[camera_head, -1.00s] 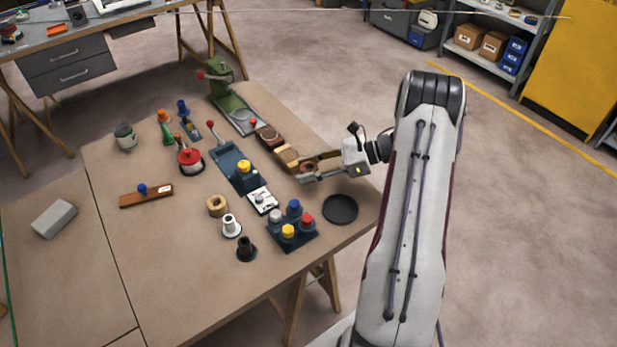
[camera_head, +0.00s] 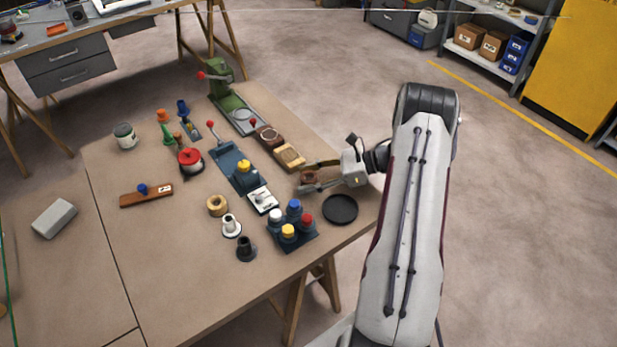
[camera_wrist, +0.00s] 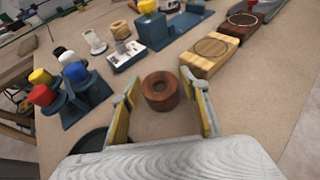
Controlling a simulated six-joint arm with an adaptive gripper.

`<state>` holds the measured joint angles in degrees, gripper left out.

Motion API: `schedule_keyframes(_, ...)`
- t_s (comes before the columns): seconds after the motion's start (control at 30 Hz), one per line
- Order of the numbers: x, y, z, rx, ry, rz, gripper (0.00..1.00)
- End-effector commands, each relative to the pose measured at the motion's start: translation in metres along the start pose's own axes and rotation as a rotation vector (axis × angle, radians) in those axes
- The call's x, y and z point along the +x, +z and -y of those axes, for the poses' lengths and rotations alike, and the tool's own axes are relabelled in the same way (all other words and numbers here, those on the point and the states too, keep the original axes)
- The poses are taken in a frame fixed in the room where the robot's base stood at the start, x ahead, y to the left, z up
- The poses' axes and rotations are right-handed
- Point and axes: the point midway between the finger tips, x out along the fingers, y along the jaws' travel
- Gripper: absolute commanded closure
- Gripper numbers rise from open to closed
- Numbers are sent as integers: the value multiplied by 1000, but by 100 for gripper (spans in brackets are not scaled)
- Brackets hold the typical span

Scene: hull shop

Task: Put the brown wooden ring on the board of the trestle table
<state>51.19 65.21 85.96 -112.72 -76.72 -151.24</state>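The brown wooden ring (camera_wrist: 160,91) lies flat, hole upward, on the brown board of the trestle table (camera_wrist: 251,104). In the wrist view it sits between the two fingers of my gripper (camera_wrist: 160,88), with a gap showing on each side. My gripper is open around the ring and does not appear to touch it. In the head view the ring (camera_head: 309,178) shows between the fingertips of my gripper (camera_head: 303,177), near the table's right edge.
A round black dish (camera_head: 340,209) lies just in front of my gripper. A dark blue holder with coloured knobs (camera_head: 291,237) stands to its left. A light wooden block with a round recess (camera_head: 289,157) is just behind. Bare board lies between them.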

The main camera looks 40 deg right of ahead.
Motion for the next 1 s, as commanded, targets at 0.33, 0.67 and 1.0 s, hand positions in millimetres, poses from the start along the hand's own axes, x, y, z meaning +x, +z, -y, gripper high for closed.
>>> schedule_keyframes(0.33, 0, 0, 0, 0, 0, 0, 50)
schedule_keyframes(0.67, -14, 3, 0, 0, -1, 0, 50)
schedule_keyframes(1.0, -61, 3, 1, 0, -3, -1, 50)
